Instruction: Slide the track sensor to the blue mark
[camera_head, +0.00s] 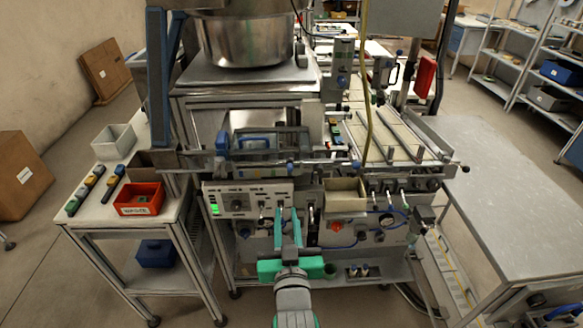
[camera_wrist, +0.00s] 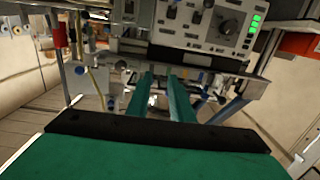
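My gripper (camera_head: 288,214) has green fingers and points up toward the front of the machine, below its control panel (camera_head: 248,201). In the wrist view the two fingers (camera_wrist: 160,80) stand apart with nothing between them. A metal rail (camera_head: 300,163) runs across the machine above the panel. Small blue parts sit along it, one at the left (camera_head: 221,142) and one at the right (camera_head: 355,164). I cannot tell which part is the track sensor or which is the blue mark. The panel also shows upside down in the wrist view (camera_wrist: 205,25).
A red bin (camera_head: 139,199) and several coloured blocks lie on the left side table (camera_head: 92,213). A beige open box (camera_head: 345,195) sits on the machine front, right of my gripper. A yellow hose (camera_head: 366,80) hangs above. A grey table (camera_head: 510,165) stands at right.

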